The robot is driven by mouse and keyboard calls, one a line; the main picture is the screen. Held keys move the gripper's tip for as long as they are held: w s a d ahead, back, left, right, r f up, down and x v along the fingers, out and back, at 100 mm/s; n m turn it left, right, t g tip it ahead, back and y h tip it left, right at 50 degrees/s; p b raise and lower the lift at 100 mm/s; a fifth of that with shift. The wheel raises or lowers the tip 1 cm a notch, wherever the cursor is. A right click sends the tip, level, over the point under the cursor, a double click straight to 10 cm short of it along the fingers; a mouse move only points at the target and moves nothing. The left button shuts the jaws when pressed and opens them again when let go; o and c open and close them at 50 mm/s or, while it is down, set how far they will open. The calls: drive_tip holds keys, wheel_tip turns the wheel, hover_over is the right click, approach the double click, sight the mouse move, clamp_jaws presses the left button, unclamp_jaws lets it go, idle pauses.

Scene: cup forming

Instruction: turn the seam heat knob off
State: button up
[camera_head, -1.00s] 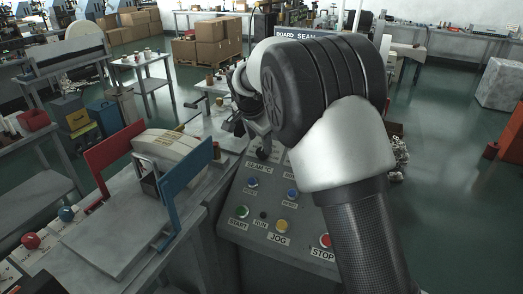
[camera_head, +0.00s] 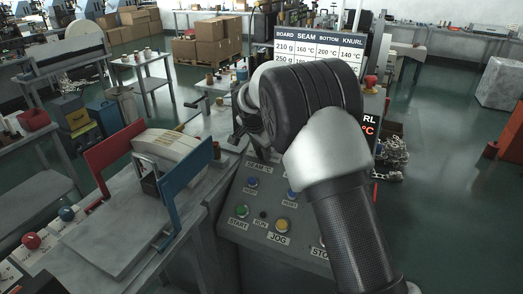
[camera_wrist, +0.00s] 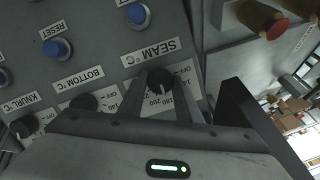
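The seam heat knob (camera_wrist: 160,80) is a round black dial with a white pointer line, below the SEAM °C label (camera_wrist: 151,52) in the wrist view. Its scale shows OFF and numbers from 140 to 200. My gripper (camera_wrist: 160,94) is at the knob, with one finger on each side of it. The fingers look open around the knob; I cannot tell whether they touch it. In the head view the knob is mostly hidden behind my arm and gripper on the control panel (camera_head: 247,207).
The bottom knob (camera_wrist: 84,103) and knurl knob (camera_wrist: 24,126) are beside it, with blue reset buttons (camera_wrist: 57,49) above. A settings board (camera_head: 318,50) stands behind.

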drive_tip(key=shift+n, duration=0.3)
drive_tip(key=n+p, duration=0.1)
drive_tip(key=n, duration=0.2)
drive_tip(key=shift+a+r+h, duration=0.1)
drive_tip(key=shift+h, duration=0.2)
drive_tip(key=n, duration=0.2)
drive_tip(key=n+p, duration=0.1)
drive_tip(key=n, duration=0.1)
drive_tip(key=shift+w+a+n+g+h, duration=0.1)
drive_tip(key=shift+n+g+h, duration=0.2)
drive_tip(key=shift+n+g, duration=0.1)
drive_tip(key=n, duration=0.4)
drive_tip(key=shift+h+p, duration=0.35)
drive_tip(key=shift+h, duration=0.05)
drive_tip(key=shift+a+n+t+h, duration=0.1)
drive_tip(key=shift+n+t+h, duration=0.25)
drive_tip(key=shift+n, duration=1.95)
drive_tip(key=o, duration=1.1)
